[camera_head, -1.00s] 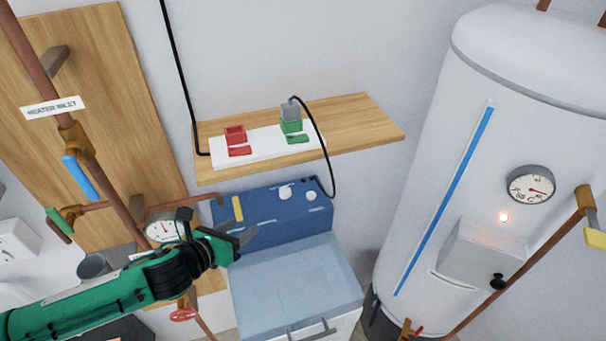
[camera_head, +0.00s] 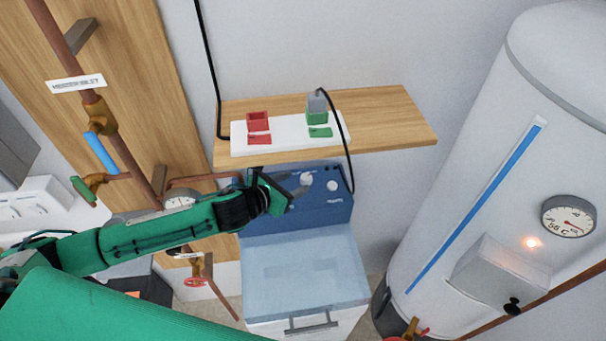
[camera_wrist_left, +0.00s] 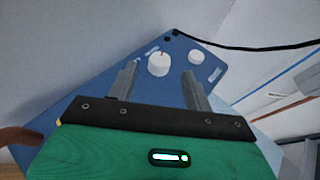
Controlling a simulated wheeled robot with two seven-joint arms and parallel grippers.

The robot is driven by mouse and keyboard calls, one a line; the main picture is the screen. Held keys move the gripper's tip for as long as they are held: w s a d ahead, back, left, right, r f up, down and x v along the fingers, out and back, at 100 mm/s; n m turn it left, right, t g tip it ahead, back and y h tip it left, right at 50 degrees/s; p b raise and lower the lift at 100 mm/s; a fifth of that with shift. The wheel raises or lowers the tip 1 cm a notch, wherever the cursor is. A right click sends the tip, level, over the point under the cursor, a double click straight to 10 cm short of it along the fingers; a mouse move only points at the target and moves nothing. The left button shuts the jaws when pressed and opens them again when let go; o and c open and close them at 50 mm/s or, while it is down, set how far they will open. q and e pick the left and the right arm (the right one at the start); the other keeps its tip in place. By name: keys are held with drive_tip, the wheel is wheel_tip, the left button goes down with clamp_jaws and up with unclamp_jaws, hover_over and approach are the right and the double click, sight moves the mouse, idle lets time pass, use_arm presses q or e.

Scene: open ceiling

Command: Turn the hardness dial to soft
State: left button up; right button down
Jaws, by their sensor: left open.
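A blue softener unit (camera_head: 318,219) stands below the shelf, with two white dials on its sloped panel. The left dial (camera_head: 306,178) has a pointer mark; the right dial (camera_head: 333,185) is smaller. The panel print is too small to read, so I cannot tell which one is the hardness dial. My left gripper (camera_head: 293,185) is open and empty, just left of the left dial. In the left wrist view, the left dial (camera_wrist_left: 158,64) shows between and beyond the open fingers (camera_wrist_left: 160,76). The right dial (camera_wrist_left: 196,56) shows beyond the right finger. My right gripper is out of view.
Above the panel, a wooden shelf (camera_head: 385,120) holds a white socket strip (camera_head: 285,137) with red and green sockets. A black cable (camera_head: 347,150) hangs down by the panel's right side. A white tank (camera_head: 480,150) stands at right. Copper pipes (camera_head: 130,165) run at left.

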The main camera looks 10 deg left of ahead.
sight(305, 178)
use_arm(q)
drive_tip(key=shift+p+x, duration=0.55)
drive_tip(key=shift+x, duration=1.8)
drive_tip(key=shift+s, duration=0.1)
drive_tip(key=shift+c, duration=0.2)
drive_tip(key=c, duration=0.9)
